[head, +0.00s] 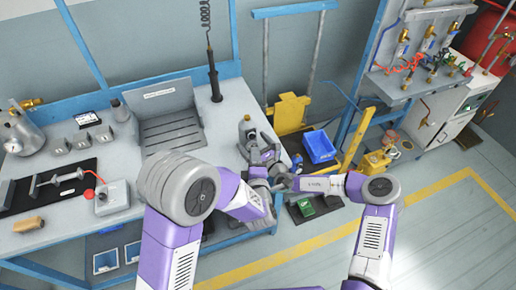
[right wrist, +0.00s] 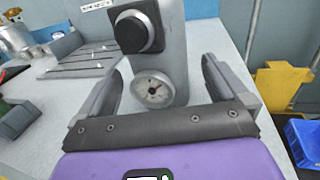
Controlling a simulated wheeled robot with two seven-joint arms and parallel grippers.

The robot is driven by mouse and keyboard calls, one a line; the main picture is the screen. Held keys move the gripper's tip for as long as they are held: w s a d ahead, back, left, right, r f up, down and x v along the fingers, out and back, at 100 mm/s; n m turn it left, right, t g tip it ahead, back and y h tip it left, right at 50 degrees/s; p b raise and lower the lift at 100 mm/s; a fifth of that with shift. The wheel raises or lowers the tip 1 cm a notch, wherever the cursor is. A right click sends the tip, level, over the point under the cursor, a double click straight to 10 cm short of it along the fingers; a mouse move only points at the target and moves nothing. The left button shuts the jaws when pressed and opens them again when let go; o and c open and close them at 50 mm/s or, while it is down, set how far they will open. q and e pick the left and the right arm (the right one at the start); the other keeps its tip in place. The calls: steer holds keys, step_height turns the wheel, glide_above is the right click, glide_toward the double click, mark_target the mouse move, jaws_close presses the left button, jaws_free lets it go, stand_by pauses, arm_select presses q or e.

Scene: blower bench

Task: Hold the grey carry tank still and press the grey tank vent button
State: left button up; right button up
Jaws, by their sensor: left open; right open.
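The grey carry tank (head: 247,128) stands on the right end of the bench in the head view. In the right wrist view, the tank (right wrist: 174,55) fills the upper middle, with a round dial gauge (right wrist: 153,90) low on its face. A black round knob on a grey collar (right wrist: 135,32) juts from it higher up; it looks like the vent button. My right gripper (right wrist: 160,82) is open, with one finger on each side of the tank's lower part; contact is unclear. My left gripper (head: 258,174) is close by in the head view, partly hidden among the crowded wrists.
A ribbed grey tray (head: 170,128) and several small grey blocks lie left of the tank. A blue bin (head: 319,146) and a yellow stand (head: 291,113) are beyond the bench's right edge. A black hanging tool (head: 215,85) is behind the tank.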

mark_target(248, 137)
steer(key=shift+x, duration=2)
steer(key=c, duration=1.4)
arm_select(q)
jaws_close()
arm_select(e)
steer(key=shift+c, duration=0.4)
